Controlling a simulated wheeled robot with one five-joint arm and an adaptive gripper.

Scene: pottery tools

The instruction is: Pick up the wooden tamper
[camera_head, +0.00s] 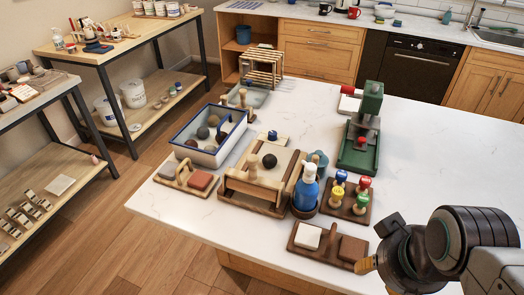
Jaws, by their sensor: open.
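A light wooden peg-shaped piece (252,167), which looks like the wooden tamper, stands upright in the wooden tray (232,193) near the middle of the white table. A dark ball (270,161) sits just right of it. Similar small wooden pieces (243,97) stand farther back by a grey-green tray, so I cannot be sure which one is the tamper. My gripper (379,245) is at the lower right, over the table's front part, open and well apart from these pieces. Much of it is hidden by my own arm.
A blue-rimmed tub (183,144) with balls stands left of the wooden tray. A blue bottle (306,187), a rack of colour-topped stamps (327,204) and a handled wooden caddy (297,254) lie between my gripper and the tray. A green press (357,160) stands behind. The table's right side is clear.

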